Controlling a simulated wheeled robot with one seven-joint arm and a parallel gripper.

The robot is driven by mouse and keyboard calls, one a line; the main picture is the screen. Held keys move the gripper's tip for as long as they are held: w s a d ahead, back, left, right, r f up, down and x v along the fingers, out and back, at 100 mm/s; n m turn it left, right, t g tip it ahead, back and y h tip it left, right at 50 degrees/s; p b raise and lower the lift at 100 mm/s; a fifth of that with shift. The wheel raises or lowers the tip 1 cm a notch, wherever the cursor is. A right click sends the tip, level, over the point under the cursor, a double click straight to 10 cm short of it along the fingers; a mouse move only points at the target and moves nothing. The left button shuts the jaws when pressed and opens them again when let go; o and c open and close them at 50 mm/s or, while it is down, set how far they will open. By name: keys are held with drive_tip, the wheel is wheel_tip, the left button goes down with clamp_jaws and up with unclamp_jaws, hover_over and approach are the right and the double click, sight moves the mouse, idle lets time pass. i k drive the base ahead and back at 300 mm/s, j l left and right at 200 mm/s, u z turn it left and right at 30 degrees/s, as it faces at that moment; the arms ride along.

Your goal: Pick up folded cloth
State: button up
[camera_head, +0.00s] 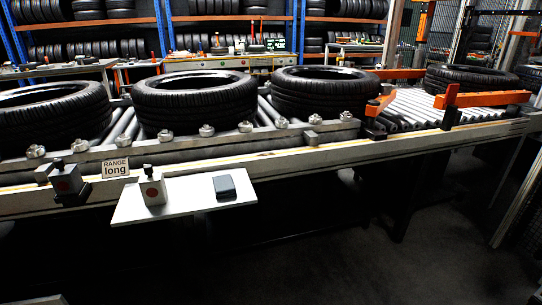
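A small dark blue-grey folded item (225,187), which looks like the folded cloth, lies flat near the right end of a white shelf (188,208). The shelf juts out from the front of the conveyor. Nothing rests on the item and its top is uncovered. My gripper does not show in this view.
A grey box with a red button (153,188) stands left of the cloth on the shelf. Tyres (195,102) lie on the roller conveyor (285,142) behind. Dark floor (330,260) in front is clear.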

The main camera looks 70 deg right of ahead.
sight(225, 186)
drive_tip(key=z, duration=2)
drive_tip(key=u, duration=0.4)
drive_tip(key=l+u, duration=0.1)
drive_tip(key=u, duration=0.25)
drive_tip(key=l+u, duration=0.1)
drive_tip(key=u, duration=0.3)
drive_tip(key=l+u, duration=0.1)
drive_tip(key=u, duration=0.3)
drive_tip(key=l+u, duration=0.35)
drive_tip(key=k+l+u, duration=0.15)
drive_tip(key=l+u, duration=0.15)
drive_tip(key=l, duration=0.15)
drive_tip(key=k+l+u, duration=0.15)
drive_tip(key=l+u, duration=0.2)
drive_tip(key=k+l+u, duration=0.3)
drive_tip(key=i+l, duration=0.05)
drive_tip(key=i, duration=0.05)
